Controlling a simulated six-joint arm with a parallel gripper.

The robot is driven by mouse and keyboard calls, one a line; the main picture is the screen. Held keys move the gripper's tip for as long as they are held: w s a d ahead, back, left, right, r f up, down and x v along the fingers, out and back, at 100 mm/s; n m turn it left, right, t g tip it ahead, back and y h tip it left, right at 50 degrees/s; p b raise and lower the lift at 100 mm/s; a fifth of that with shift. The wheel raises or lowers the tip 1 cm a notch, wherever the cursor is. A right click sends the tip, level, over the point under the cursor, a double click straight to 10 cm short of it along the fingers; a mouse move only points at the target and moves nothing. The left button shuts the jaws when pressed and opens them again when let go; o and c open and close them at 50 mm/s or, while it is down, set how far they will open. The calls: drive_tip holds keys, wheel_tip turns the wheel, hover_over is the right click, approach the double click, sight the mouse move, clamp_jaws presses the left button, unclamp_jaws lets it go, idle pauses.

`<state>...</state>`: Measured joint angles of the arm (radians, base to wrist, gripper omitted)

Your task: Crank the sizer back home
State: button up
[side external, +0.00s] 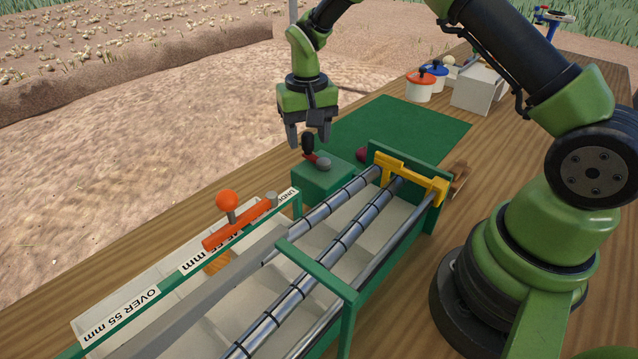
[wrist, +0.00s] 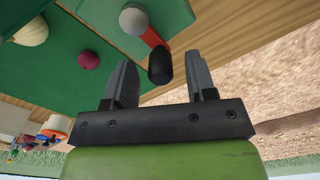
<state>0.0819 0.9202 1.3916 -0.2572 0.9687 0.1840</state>
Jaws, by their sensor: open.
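The sizer (side external: 350,290) has a green frame, long metal rollers and a yellow bracket at its far end. Its crank (side external: 316,159) sits on a green box (side external: 318,181) beside the rollers, with a grey hub, a red arm and an upright black handle. In the wrist view the black crank handle (wrist: 160,66) shows between and just beyond the fingertips. My gripper (side external: 308,134) is open, its fingers apart on either side of the handle's top. I cannot tell whether either finger touches it. My gripper also shows in the wrist view (wrist: 163,82).
A red onion (side external: 363,154) lies beside the crank box on the green mat (side external: 400,123). An orange lever with a ball knob (side external: 227,201) stands over the labelled bins (side external: 120,315). Red and blue lidded pots (side external: 420,86) stand at the back.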

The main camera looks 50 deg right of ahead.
sight(308, 135)
drive_tip(key=shift+r, duration=3.45)
drive_tip(key=shift+r, duration=0.1)
drive_tip(key=shift+s+a+r, duration=0.1)
drive_tip(key=shift+r, duration=0.15)
drive_tip(key=s+a+r+n+t+y, duration=0.1)
drive_tip(key=s+a+r+t, duration=0.3)
drive_tip(key=s+r, duration=0.8)
drive_tip(key=s+a+r+n+t+y, duration=0.1)
drive_tip(key=s+t, duration=0.2)
drive_tip(key=s, duration=0.9)
drive_tip(key=shift+a+r, duration=0.15)
drive_tip(key=shift+a, duration=0.2)
drive_tip(key=shift+c, duration=0.2)
